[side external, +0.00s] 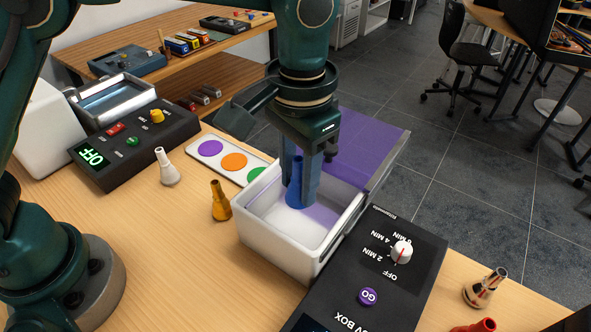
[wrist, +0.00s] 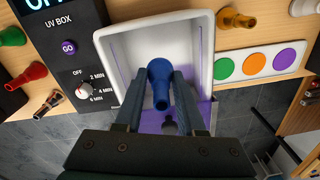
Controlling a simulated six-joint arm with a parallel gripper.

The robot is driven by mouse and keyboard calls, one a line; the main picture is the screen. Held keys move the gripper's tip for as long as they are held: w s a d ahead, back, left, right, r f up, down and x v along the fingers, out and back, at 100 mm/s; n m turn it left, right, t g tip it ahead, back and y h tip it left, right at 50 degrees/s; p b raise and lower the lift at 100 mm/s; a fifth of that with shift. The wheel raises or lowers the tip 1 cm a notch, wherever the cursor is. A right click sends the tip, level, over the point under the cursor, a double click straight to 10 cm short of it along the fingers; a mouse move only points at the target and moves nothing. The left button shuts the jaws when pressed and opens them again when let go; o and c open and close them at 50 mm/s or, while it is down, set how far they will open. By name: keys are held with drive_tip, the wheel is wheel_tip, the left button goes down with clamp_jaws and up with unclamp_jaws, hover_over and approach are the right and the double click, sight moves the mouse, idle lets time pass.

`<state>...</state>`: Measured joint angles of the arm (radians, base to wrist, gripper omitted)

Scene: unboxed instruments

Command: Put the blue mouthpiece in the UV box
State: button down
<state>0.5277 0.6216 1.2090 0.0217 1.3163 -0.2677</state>
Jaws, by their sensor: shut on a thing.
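The blue mouthpiece (side external: 294,186) is between the fingers of my gripper (side external: 299,192), inside the outline of the UV box's white tray. In the wrist view the blue mouthpiece (wrist: 160,82) sits between the two fingertips of my gripper (wrist: 160,88), its narrow end towards the camera. My gripper is shut on it. The UV box is a white open tray (side external: 245,226) with a purple see-through lid (side external: 365,150) swung open at the back. The mouthpiece is upright with its wide end down, close to the tray floor; I cannot tell whether it touches.
The UV box control panel (side external: 385,262) with a dial and GO button stands beside the tray. A gold mouthpiece (side external: 221,202) and a white one (side external: 166,168) stand to the left. A card with coloured dots (side external: 233,160) lies behind them. A patterned mouthpiece (side external: 485,288) is at right.

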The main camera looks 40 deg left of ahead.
drive_tip(key=shift+f, duration=3.6)
drive_tip(key=shift+f, duration=0.4)
drive_tip(key=shift+c, duration=2.2)
unclamp_jaws()
